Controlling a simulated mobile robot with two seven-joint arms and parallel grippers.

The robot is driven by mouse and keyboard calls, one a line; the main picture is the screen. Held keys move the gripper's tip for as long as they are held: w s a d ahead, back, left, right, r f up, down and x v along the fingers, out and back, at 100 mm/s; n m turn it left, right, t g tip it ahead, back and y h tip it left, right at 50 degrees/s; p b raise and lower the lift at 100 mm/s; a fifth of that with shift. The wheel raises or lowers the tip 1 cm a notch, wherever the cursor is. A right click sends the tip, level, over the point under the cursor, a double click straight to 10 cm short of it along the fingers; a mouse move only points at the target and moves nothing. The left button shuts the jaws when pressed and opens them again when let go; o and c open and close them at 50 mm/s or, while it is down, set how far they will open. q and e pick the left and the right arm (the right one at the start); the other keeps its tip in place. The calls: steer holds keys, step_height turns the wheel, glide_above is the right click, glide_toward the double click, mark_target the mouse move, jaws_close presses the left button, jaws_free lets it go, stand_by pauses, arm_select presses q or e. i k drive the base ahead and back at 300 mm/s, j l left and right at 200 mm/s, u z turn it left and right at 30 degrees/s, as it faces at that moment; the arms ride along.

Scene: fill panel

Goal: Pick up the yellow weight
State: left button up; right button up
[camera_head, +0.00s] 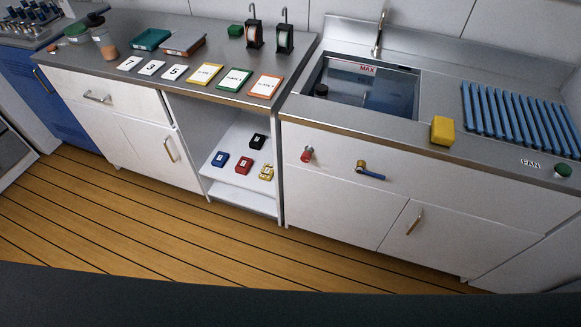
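A small yellow block with a pale label, which looks like the yellow weight (267,172), sits on the open shelf below the counter, at the shelf's right front. Beside it on the same shelf are a red block (244,164), a blue block (220,159) and a black block (258,141), each with a pale mark. A larger plain yellow block (442,130) lies on the counter edge right of the sink. Neither of my grippers is in view.
The shelf (225,181) is open at the front, between white cabinets. Cards (234,79), trays and jars stand on the left counter. A sink (362,85) and a blue rack (520,118) are on the right. The wooden floor (150,225) in front is clear.

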mark_target(267, 172)
steer(key=i+j+z, duration=0.3)
steer(key=j, duration=0.25)
steer(key=i+j+z, duration=0.15)
steer(key=i+j, duration=0.1)
steer(key=j, duration=0.25)
steer(key=i+j+z, duration=0.1)
steer(key=j, duration=0.2)
steer(key=i+j+z, duration=0.1)
steer(key=j, duration=0.25)
steer(key=i+j, duration=0.1)
steer(key=j, duration=0.3)
steer(key=i+j, duration=0.15)
steer(key=j, duration=0.25)
steer(key=i+j, duration=0.1)
steer(key=j, duration=0.3)
steer(key=i+j, duration=0.15)
steer(key=j, duration=0.3)
steer(key=i+j, duration=0.15)
steer(key=j, duration=0.25)
steer(key=i+j, duration=0.1)
steer(key=j, duration=0.3)
steer(key=z, duration=0.05)
